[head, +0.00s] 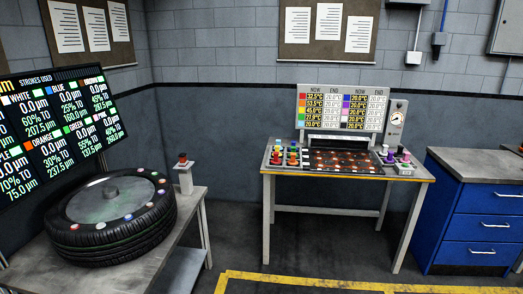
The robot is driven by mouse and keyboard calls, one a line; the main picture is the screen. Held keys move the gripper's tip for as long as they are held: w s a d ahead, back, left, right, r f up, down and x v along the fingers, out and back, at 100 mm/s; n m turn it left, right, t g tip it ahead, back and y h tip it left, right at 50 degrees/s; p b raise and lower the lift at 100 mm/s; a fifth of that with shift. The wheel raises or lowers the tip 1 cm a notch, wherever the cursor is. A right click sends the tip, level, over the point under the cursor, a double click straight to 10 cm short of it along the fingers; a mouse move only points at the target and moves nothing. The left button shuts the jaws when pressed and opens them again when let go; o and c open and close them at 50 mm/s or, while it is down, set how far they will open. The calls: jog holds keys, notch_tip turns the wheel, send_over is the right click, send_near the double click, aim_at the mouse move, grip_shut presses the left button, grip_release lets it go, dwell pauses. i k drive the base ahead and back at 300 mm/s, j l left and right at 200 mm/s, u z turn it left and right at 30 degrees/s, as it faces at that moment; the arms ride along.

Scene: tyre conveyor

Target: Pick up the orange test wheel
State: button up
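I cannot single out the orange test wheel for certain. Several small coloured pieces, with red, yellow and green among them, stand in a cluster (285,157) at the left of the far table. They are too small to tell which one is orange. More small pieces (395,157), some purple or dark, stand at that table's right side. A black tyre (112,240) lies flat on the near left table, with several small coloured discs around its upper face. My gripper is not in view.
The far table (400,178) carries a dark panel with reddish spots (345,160) and a temperature board (341,108). A post with a red-brown top (184,175) stands by the tyre. A blue drawer cabinet (480,225) is at right. The floor between the tables is clear, with yellow lines (300,281).

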aim_at(293, 162)
jog(key=i, duration=2.1)
jog(key=i+u, duration=0.1)
jog(key=i, duration=0.65)
jog(key=i+l+u, duration=0.1)
jog(key=i, duration=0.6)
jog(key=l, duration=0.05)
